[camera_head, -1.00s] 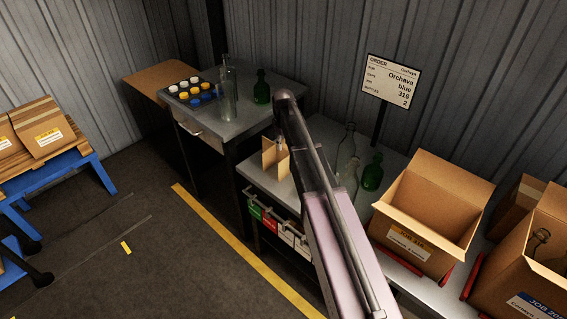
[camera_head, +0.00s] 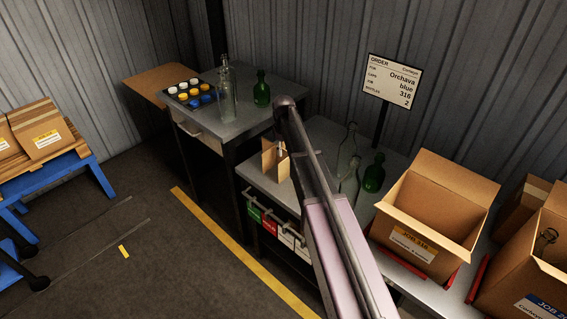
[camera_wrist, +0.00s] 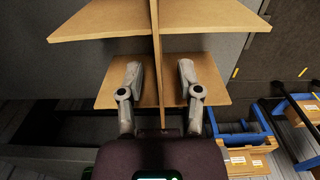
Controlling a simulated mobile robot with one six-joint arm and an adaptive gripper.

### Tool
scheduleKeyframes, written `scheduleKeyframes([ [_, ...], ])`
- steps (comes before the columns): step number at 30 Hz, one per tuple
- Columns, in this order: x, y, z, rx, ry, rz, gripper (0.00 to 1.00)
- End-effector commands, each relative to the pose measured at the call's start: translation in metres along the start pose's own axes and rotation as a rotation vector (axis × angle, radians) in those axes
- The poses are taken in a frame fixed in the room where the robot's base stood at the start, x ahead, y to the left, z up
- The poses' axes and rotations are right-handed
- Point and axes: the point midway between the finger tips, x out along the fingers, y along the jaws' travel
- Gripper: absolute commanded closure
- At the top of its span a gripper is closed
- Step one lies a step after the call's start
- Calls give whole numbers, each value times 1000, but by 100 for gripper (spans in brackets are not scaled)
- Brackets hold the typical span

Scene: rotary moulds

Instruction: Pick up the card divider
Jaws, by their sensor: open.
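The card divider (camera_head: 275,162) is a tan cardboard piece of crossed panels standing on the grey bench, partly covered by my arm in the head view. It also fills the upper middle of the wrist view (camera_wrist: 205,20), with one panel seen edge-on. My gripper (camera_wrist: 160,68) is open, with one finger on each side of that panel. A gap shows between each finger and the panel.
Clear bottles (camera_head: 350,150) and a green bottle (camera_head: 374,174) stand right of the divider. An open carton (camera_head: 430,215) sits further right. A cap tray (camera_head: 190,92) and more bottles stand on the higher bench. An order sign (camera_head: 391,80) rises behind.

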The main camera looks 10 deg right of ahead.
Motion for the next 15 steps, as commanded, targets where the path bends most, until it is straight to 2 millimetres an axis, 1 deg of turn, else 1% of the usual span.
scheduleKeyframes([
  [1, 8, 0, 0, 0, 0, 0, 54],
  [6, 21, 0, 0, 0, 0, 0, 54],
  [10, 29, 0, 0, 0, 0, 0, 54],
  [15, 33, 0, 0, 0, 0, 0, 54],
])
